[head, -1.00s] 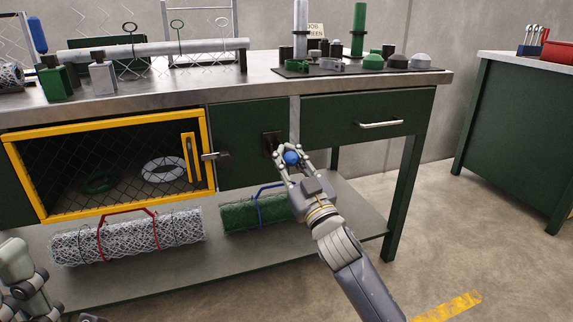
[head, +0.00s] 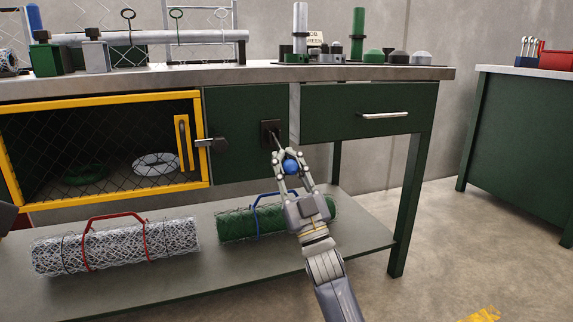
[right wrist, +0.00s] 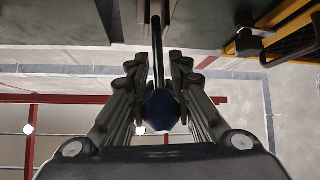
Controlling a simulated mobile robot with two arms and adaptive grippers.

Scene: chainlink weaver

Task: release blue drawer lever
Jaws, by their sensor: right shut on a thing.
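The lever's blue ball knob (head: 291,167) is held between the fingers of my right gripper (head: 290,158). In the right wrist view the dark blue knob (right wrist: 162,110) sits between both fingers, with its dark rod running up from it. The rod slopes down and right from a dark plate (head: 270,133) on the green cabinet front. My left gripper is not in view.
A yellow-framed mesh door (head: 202,140) with a dark latch (head: 212,144) is left of the lever. White (head: 120,246) and green mesh rolls (head: 232,224) lie on the lower shelf (head: 175,285), the green one just below my right gripper.

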